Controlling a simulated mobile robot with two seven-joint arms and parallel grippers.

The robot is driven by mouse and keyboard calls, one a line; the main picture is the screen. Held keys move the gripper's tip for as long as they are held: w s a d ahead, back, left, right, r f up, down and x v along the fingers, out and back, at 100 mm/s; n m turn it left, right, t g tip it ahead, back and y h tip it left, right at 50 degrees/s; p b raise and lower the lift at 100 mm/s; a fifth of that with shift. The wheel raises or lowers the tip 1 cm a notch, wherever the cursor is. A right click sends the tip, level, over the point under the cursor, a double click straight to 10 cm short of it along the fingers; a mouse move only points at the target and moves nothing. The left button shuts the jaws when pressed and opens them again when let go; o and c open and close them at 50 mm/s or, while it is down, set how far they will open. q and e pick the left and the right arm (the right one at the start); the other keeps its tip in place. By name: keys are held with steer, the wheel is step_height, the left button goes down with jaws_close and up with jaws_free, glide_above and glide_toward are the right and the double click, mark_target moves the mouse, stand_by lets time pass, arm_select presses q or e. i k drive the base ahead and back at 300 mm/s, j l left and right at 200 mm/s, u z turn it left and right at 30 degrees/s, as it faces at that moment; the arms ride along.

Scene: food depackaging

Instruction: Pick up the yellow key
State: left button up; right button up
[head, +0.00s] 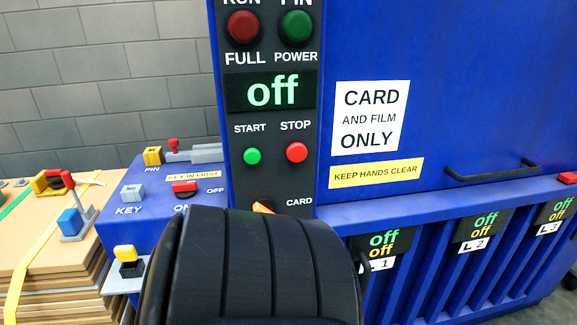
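A yellow block (125,252), which looks like the yellow key, sits upright in a black holder on a small pale shelf. The shelf is at the lower left, beside the blue control box (185,222). A grey block (132,191) stands above the "KEY" label on the box's top; I cannot tell whether it has a slot. No gripper fingers show in the head view. A large dark ribbed shape, which seems to be part of my arm, fills the lower middle and hides the front right of the box.
A red switch (185,187), a yellow block by "PIN" (152,156) and a grey latch (205,153) stand on the box. Left is a cardboard stack (65,285) with a blue-and-red clamp (72,222). The blue machine (460,80) with its button panel (270,140) fills the right.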

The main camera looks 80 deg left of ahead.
mark_target(127, 254)
steer(key=k+u, duration=0.2)
steer(key=u, duration=0.15)
steer(key=k+j+u, duration=0.1)
steer(key=u, duration=0.2)
steer(key=k+u, duration=0.1)
steer(key=u, duration=2.75)
